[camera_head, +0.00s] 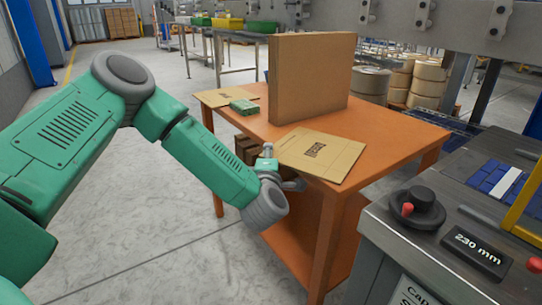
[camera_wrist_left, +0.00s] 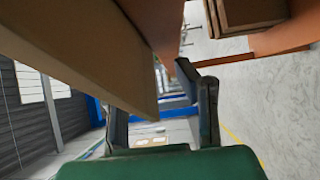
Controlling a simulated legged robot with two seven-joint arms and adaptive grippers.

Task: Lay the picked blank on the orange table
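A flat tan cardboard blank (camera_head: 335,155) with a dark printed mark lies on the orange table (camera_head: 385,128), along its front edge. My left gripper (camera_head: 288,183) is at that edge, beside the blank's near left side; its fingers are mostly hidden in the head view. In the left wrist view the fingers of the left gripper (camera_wrist_left: 162,100) stand apart with background showing between them. A cardboard panel (camera_wrist_left: 85,50), probably this blank, runs close past the left finger and partly covers it. I cannot tell whether they touch. My right gripper is not in view.
A large upright brown carton (camera_head: 308,80) stands on the table behind the blank. Another flat cardboard piece (camera_head: 225,97) and a green packet (camera_head: 244,106) lie at the table's left. Brown boxes (camera_head: 246,150) sit below the tabletop. A grey machine panel (camera_head: 450,240) stands at right.

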